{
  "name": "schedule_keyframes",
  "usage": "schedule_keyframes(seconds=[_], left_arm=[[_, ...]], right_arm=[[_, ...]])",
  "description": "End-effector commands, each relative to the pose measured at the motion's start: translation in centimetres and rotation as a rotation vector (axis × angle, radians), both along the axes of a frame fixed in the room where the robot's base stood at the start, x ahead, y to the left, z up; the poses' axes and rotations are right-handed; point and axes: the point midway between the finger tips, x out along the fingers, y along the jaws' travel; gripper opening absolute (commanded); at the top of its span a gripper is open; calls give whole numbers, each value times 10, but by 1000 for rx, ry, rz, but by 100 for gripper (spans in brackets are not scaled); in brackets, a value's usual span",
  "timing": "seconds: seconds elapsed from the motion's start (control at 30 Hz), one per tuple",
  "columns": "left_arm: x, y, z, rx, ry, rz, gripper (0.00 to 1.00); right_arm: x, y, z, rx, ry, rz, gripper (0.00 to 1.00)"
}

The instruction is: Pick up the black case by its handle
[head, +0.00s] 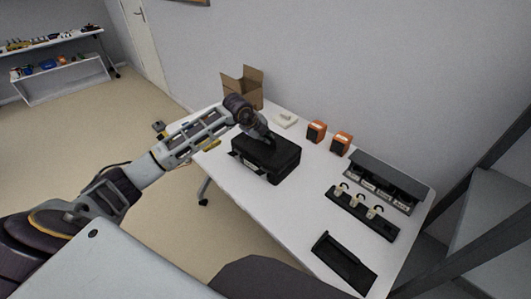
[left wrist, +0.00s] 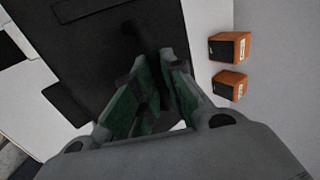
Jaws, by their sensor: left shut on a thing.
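The black case (head: 267,158) lies flat on the white table in the head view. It also fills the upper middle of the left wrist view (left wrist: 100,45). My left gripper (head: 268,139) is at the top of the case, near its far edge. In the left wrist view its green-padded fingers (left wrist: 158,85) are close together over the dark case. It is shut on the case's handle, which the fingers and the dark surface mostly hide. The case rests on the table as far as I can tell. My right gripper is not in view.
The white table (head: 240,200) also holds an open cardboard box (head: 241,87), two orange-and-black speakers (head: 316,131) (head: 340,143), a small white item (head: 285,120), a black rack with several pale pieces (head: 361,213) and a black tray (head: 344,262). Table around the case's front is clear.

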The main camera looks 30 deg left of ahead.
Motion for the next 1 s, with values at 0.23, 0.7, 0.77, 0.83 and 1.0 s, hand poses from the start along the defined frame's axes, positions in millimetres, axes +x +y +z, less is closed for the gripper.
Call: schedule_keyframes(seconds=[0.23,0.7,0.77,0.83,1.0], left_arm=[[1,1,6,-1,-5,1,0],[2,1,51,-1,-9,1,0],[2,1,59,-1,-10,1,0],[2,1,68,-1,-9,1,0],[1,1,86,-1,-9,1,0]], right_arm=[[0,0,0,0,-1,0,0],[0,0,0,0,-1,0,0],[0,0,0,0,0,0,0],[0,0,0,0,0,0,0],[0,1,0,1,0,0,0]])
